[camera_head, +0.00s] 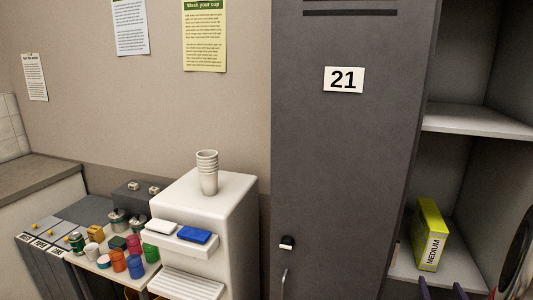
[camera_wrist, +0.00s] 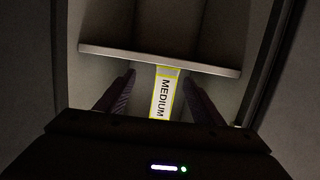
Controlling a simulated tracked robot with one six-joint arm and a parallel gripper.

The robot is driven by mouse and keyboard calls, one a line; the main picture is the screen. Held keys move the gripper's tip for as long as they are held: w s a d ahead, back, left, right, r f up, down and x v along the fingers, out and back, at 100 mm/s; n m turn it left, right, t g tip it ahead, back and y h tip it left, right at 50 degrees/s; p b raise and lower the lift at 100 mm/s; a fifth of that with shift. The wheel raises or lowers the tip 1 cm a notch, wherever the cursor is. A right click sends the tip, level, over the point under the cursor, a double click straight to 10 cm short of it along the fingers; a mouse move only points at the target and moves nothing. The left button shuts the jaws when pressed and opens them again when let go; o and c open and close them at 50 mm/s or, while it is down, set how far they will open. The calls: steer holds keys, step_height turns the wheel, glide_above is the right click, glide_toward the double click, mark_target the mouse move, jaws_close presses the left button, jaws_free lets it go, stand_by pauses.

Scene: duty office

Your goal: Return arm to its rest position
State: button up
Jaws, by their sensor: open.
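My gripper (camera_wrist: 159,75) is open and empty, with its two dark purple fingers spread apart in the wrist view. Its fingertips (camera_head: 441,288) just show at the bottom right of the head view, in front of the open locker compartment. A yellow-green box (camera_head: 431,235) labelled MEDIUM stands upright on the lower shelf. In the wrist view the box (camera_wrist: 163,95) appears between the fingers; I cannot tell how far beyond them it is. Most of my arm is out of the head view.
A locker shelf (camera_head: 474,121) crosses above the box, and its edge (camera_wrist: 158,58) also shows in the wrist view. The closed grey locker door 21 (camera_head: 340,160) is left of the compartment. A white dispenser (camera_head: 240,215) and a table with coloured cups (camera_head: 118,260) are further left.

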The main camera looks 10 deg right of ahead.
steer(key=s+f+m+g+y, duration=0.1)
steer(key=s+f+g, duration=0.35)
steer(key=f, duration=0.25)
steer(key=s+a+g+y, duration=0.2)
steer(key=a+g, duration=0.2)
steer(key=a, duration=0.1)
steer(key=s+a+r+n+y, duration=0.1)
steer(key=a+r+n, duration=0.1)
steer(key=a+r, duration=0.4)
steer(key=s+a+r+n+y, duration=0.2)
steer(key=a+r, duration=0.4)
steer(key=a, duration=1.1)
steer(key=s+a+r+n+y, duration=0.1)
steer(key=a+r, duration=0.4)
steer(key=a, duration=0.7)
steer(key=shift+s+r+n+t+y, duration=0.15)
steer(key=shift+r+n+t+y, duration=0.25)
steer(key=shift+n+y, duration=0.5)
